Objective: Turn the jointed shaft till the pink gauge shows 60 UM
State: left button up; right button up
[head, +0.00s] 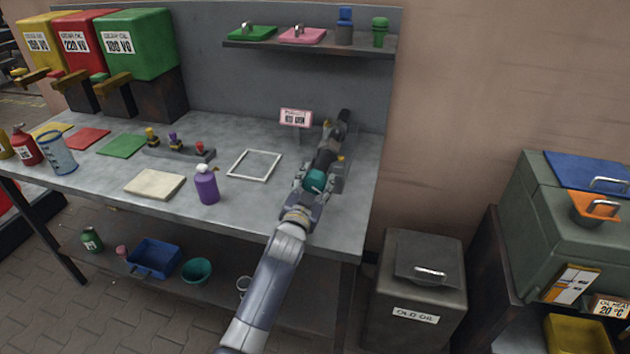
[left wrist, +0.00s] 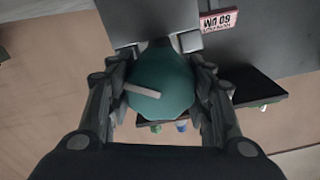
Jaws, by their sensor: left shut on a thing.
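The pink gauge (head: 295,117) stands on a small post at the back right of the bench. It shows upside down in the left wrist view (left wrist: 219,20); it ends in UM, but its number is too small to read surely. The jointed shaft (head: 327,156) is dark and runs from the bench's back right toward me, with a teal rounded end (head: 316,180). My left gripper (head: 314,186) is shut on this teal end. In the left wrist view its fingers (left wrist: 160,88) flank the teal end (left wrist: 165,100), which bears a slanted pale bar. My right gripper is not in view.
A shelf (head: 300,44) hangs above. An old oil bin (head: 418,290) stands right of the bench.

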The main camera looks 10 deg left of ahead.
pick_arm(q)
jog(key=shift+m, duration=0.3)
jog(key=o, duration=1.1)
jog(key=shift+c, duration=0.2)
jog(key=s, duration=1.2)
jog(key=shift+a, duration=0.2)
